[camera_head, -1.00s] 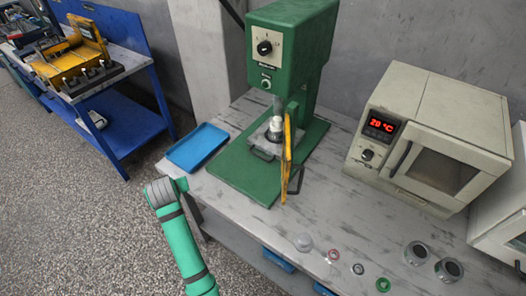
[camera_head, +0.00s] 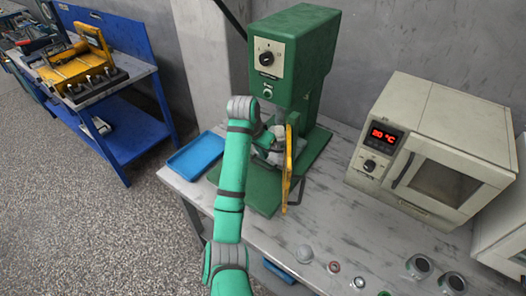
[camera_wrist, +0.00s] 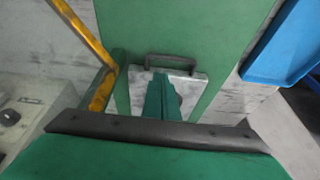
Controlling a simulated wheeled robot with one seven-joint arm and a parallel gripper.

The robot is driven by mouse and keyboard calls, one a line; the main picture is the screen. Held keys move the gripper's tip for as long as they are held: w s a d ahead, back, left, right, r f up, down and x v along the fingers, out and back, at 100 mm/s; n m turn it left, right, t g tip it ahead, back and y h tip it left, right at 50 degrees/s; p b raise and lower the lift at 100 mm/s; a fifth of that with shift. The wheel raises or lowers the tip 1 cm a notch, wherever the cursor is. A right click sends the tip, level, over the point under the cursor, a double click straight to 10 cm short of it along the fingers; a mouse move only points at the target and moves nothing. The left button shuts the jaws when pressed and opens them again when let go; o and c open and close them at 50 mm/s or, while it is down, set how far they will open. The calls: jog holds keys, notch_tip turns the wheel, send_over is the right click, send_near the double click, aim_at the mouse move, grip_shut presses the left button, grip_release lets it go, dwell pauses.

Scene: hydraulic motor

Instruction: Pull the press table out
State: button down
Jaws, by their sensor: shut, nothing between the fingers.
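The green press (camera_head: 290,65) stands on the bench, its upright yellow guard frame (camera_head: 288,168) on the right side of its base. In the wrist view the press table (camera_wrist: 138,88) is a small grey plate on the green base, with a dark bar handle (camera_wrist: 172,60) along its edge. My gripper (camera_wrist: 160,76) is shut and empty. Its fingertips show over the plate, just beside the handle; contact cannot be told. In the head view my gripper (camera_head: 272,140) is beneath the press head, left of the guard frame, and my arm hides most of the table.
A blue tray (camera_head: 195,155) lies left of the press; it also shows in the wrist view (camera_wrist: 285,45). A beige oven (camera_head: 430,150) stands to the right. Several small parts, including a ring (camera_head: 333,267), lie along the bench front.

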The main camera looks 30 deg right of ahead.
jog(key=x, duration=0.6)
jog(key=shift+w+f, duration=0.1)
jog(key=shift+f, duration=0.2)
